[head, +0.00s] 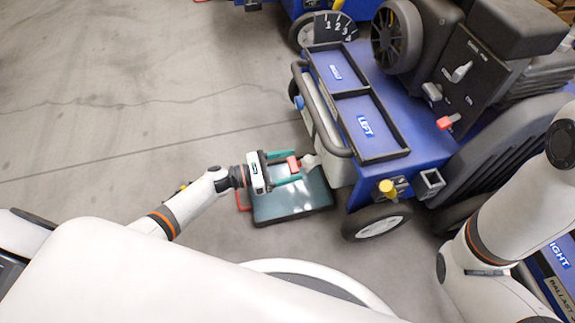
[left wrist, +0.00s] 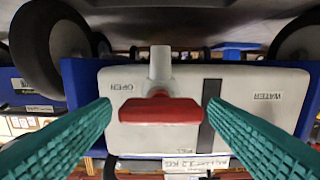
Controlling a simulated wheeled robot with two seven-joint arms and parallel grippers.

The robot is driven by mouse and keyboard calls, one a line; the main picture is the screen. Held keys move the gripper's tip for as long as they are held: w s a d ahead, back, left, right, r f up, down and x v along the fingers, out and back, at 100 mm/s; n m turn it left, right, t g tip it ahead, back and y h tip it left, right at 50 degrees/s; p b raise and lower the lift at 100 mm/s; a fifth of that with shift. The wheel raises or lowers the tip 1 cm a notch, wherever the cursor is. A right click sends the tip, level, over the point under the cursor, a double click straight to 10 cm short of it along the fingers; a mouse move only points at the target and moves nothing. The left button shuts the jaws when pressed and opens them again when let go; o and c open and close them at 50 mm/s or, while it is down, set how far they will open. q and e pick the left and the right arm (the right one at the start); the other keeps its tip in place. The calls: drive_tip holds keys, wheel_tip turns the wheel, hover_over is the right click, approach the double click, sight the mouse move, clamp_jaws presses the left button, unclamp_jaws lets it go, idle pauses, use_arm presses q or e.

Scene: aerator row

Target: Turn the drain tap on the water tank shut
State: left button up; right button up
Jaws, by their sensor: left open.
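The water tank is a pale grey box on the side of the blue cart, seen in the head view (head: 328,137) and filling the middle of the left wrist view (left wrist: 250,112). Its drain tap has a red handle (left wrist: 160,110) lying crosswise in the left wrist view, with a pale stem (left wrist: 160,65) above it. An OPEN label is to the left of the stem. My left gripper (left wrist: 159,105) is open, its green fingers on either side of the handle with small gaps. In the head view my left gripper (head: 295,168) is at the red handle. My right gripper is out of view.
A dark flat tray (head: 290,207) with a red handle lies on the floor below the tap. A cart wheel (head: 377,222) and a yellow knob (head: 387,187) are close by on the right.

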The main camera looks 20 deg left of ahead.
use_arm(q)
drive_tip(key=shift+c, duration=0.3)
drive_tip(key=c, duration=0.9)
drive_tip(key=shift+c, duration=0.2)
drive_tip(key=shift+o, duration=0.2)
drive_tip(key=n, duration=0.4)
drive_tip(key=shift+w+a+f+n+p, duration=0.15)
drive_tip(key=shift+n+p, duration=0.3)
drive_tip(key=shift+n, duration=3.05)
drive_tip(key=shift+a+f+n+p, duration=0.1)
drive_tip(key=shift+n+p, duration=0.3)
drive_tip(key=shift+n, duration=3.1)
